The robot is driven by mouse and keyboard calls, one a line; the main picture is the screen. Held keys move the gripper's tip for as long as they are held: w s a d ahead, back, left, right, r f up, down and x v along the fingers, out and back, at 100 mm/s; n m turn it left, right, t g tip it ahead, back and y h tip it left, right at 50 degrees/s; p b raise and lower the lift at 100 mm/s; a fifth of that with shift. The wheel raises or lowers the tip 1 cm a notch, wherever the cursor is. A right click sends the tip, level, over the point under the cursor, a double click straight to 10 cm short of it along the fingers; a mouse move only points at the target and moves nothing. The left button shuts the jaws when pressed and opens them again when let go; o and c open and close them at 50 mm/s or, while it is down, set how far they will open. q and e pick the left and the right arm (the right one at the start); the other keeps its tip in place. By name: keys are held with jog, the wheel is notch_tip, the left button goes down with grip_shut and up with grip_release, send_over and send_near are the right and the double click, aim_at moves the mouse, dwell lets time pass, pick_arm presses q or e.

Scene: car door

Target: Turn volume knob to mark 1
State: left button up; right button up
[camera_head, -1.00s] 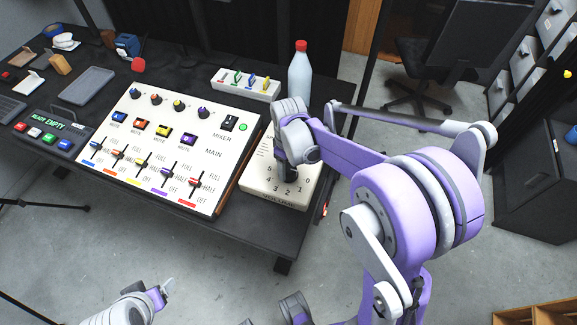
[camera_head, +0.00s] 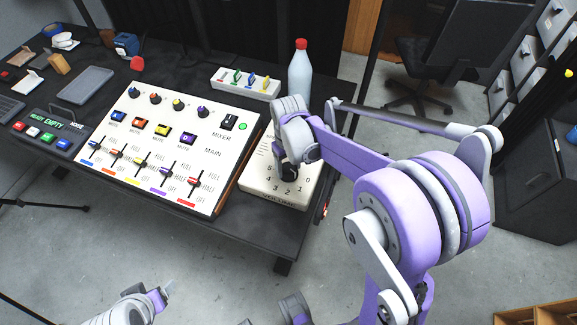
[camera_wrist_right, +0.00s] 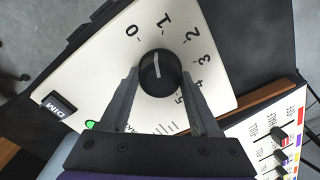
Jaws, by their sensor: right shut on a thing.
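The volume box (camera_head: 262,188) is a cream panel at the table's right edge, with numbers 0 to 5 around a black round knob. In the right wrist view the knob (camera_wrist_right: 160,73) shows a white pointer line aimed between 0 and 1, closer to the mark 1 (camera_wrist_right: 165,20). My right gripper (camera_wrist_right: 162,85) is shut on the knob, with one finger on each side. In the head view my right gripper (camera_head: 287,170) comes down over the box and hides most of the knob. My left gripper (camera_head: 165,292) hangs at the bottom left, away from the table; its jaws are unclear.
The mixer panel (camera_head: 212,150) with sliders and coloured buttons stands just left of the volume box. A bottle with a red cap (camera_head: 300,75) and a white tray of coloured pieces (camera_head: 245,85) stand behind.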

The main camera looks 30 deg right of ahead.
aim_at(289, 168)
jog(key=shift+m, duration=1.2)
jog(key=o, duration=1.4)
jog(key=shift+c, duration=0.2)
notch_tip(289, 168, up, 11)
jog(key=shift+p, duration=0.4)
